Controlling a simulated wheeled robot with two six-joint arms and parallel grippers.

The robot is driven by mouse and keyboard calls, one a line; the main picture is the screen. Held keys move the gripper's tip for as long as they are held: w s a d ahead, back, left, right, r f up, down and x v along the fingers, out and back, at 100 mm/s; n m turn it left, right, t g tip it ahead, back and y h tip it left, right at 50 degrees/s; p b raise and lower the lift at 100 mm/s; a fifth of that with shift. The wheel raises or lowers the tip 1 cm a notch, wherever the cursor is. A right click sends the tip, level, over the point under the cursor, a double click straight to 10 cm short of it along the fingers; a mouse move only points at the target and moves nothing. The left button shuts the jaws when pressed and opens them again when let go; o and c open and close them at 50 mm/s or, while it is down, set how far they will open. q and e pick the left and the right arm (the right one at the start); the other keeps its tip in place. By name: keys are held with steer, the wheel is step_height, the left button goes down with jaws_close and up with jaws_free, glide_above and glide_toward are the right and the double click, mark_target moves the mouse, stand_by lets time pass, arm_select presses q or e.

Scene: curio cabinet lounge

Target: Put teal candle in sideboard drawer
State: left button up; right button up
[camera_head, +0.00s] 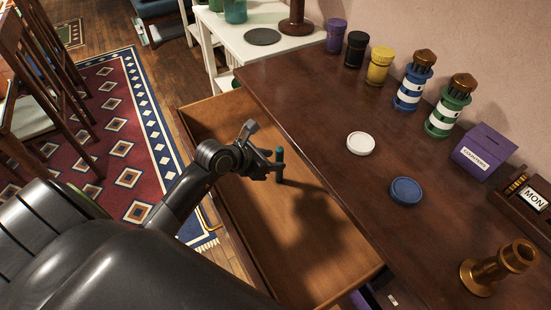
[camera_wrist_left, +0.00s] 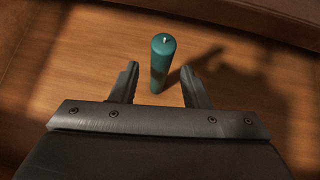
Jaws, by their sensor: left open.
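The teal candle (camera_head: 279,163) stands upright on the floor of the open sideboard drawer (camera_head: 318,246). It also shows in the left wrist view (camera_wrist_left: 161,62), with its wick on top. My left gripper (camera_head: 272,160) reaches down into the drawer, and its fingers (camera_wrist_left: 160,84) are spread apart on either side of the candle's lower part, with a gap visible on both sides. The sideboard (camera_head: 330,110) has a dark wood top to the right of the drawer. My right gripper is not in view.
On the sideboard top are a white disc (camera_head: 361,143), a blue disc (camera_head: 405,191), jars, two lighthouse figures (camera_head: 413,80), a purple box (camera_head: 483,151) and a brass candlestick (camera_head: 497,267). A white side table (camera_head: 262,48) stands behind. The drawer around the candle is otherwise empty.

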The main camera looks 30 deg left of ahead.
arm_select(q)
steer(key=p+v, duration=0.1)
steer(key=v, duration=0.9)
